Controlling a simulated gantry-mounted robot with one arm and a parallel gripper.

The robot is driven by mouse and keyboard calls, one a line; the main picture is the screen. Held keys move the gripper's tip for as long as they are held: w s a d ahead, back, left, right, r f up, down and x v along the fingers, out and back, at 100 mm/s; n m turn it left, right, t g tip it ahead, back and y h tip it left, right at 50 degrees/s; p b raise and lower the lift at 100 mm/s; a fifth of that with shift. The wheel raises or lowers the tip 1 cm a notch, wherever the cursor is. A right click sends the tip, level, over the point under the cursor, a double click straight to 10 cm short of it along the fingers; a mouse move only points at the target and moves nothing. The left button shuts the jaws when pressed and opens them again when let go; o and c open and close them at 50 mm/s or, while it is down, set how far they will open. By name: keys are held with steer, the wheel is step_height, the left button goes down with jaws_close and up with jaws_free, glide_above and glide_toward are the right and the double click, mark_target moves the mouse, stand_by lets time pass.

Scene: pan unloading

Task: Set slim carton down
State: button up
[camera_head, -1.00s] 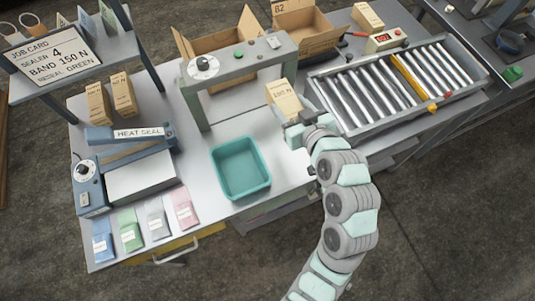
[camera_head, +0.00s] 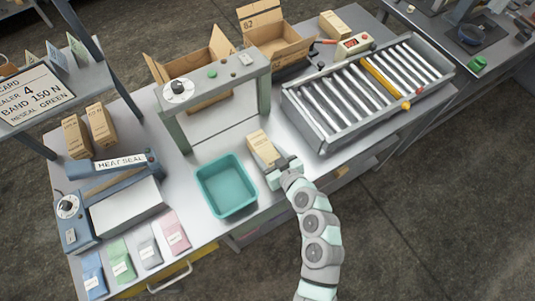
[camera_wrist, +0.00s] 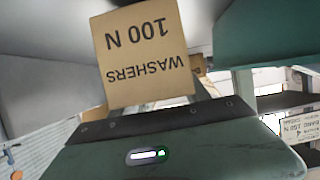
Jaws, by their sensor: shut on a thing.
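The slim carton (camera_head: 262,147) is tan, with printing on it. In the wrist view its face (camera_wrist: 143,55) reads WASHERS 100 N, upside down. My gripper (camera_head: 275,166) is shut on its near end. The carton leans away from the gripper over the bench, between the teal tray and the roller conveyor. I cannot tell whether it touches the bench top (camera_head: 205,152). The fingertips are largely hidden behind the carton in the wrist view.
The teal tray (camera_head: 227,207) stands close on the left. The roller conveyor (camera_head: 327,147) is on the right. A grey-green arch machine (camera_head: 178,89) stands behind, with open boxes (camera_head: 277,46) beyond. Two upright cartons (camera_head: 101,124) and a heat sealer (camera_head: 125,161) are further left.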

steer(key=shift+f, duration=0.65)
steer(key=shift+f, duration=0.2)
steer(key=o, duration=1.6)
steer(key=shift+o, duration=0.2)
steer(key=shift+r, duration=0.1)
